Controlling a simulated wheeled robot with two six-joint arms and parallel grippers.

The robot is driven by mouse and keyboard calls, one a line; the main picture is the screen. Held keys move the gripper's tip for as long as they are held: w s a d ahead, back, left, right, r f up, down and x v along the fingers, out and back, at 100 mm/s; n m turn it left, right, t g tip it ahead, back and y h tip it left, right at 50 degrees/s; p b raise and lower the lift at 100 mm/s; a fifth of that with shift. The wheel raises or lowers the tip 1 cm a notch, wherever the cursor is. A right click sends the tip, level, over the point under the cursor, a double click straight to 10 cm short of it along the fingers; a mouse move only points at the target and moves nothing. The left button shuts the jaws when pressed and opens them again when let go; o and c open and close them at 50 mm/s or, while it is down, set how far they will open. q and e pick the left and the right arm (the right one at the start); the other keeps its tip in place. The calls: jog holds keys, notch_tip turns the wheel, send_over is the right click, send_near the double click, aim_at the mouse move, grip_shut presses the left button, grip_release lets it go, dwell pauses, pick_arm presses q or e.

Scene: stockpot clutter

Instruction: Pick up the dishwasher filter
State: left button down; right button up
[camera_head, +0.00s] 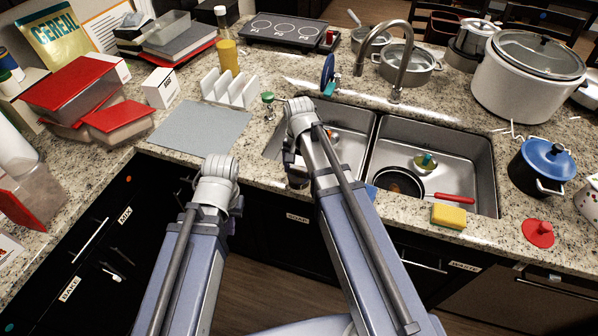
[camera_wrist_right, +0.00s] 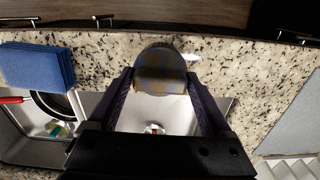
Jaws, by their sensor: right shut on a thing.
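In the right wrist view a round, grey-brown disc with yellowish blotches, which looks like the dishwasher filter (camera_wrist_right: 160,72), sits between the two dark fingers of my right gripper (camera_wrist_right: 161,82). The fingers are shut on its sides, above the sink's left front edge. In the head view my right gripper (camera_head: 295,172) is mostly hidden behind its own wrist, and I cannot make out the disc clearly there. My left gripper (camera_head: 236,208) is low in front of the counter, largely hidden by its wrist, with its fingers not clear.
The double sink's right basin (camera_head: 462,160) holds a pan with a red handle (camera_head: 455,197). A yellow sponge (camera_head: 449,216) lies on the front edge. A blue cloth (camera_wrist_right: 37,67) lies beside the gripper. A grey mat (camera_head: 200,128) and a white rack (camera_head: 230,90) stand left.

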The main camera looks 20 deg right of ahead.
aim_at(299, 168)
notch_tip(299, 168, up, 10)
jog(key=p, duration=1)
notch_tip(299, 168, down, 9)
jog(key=b, duration=0.8)
jog(key=shift+r+b, duration=0.2)
jog(key=shift+b, duration=0.15)
jog(key=shift+r, duration=0.2)
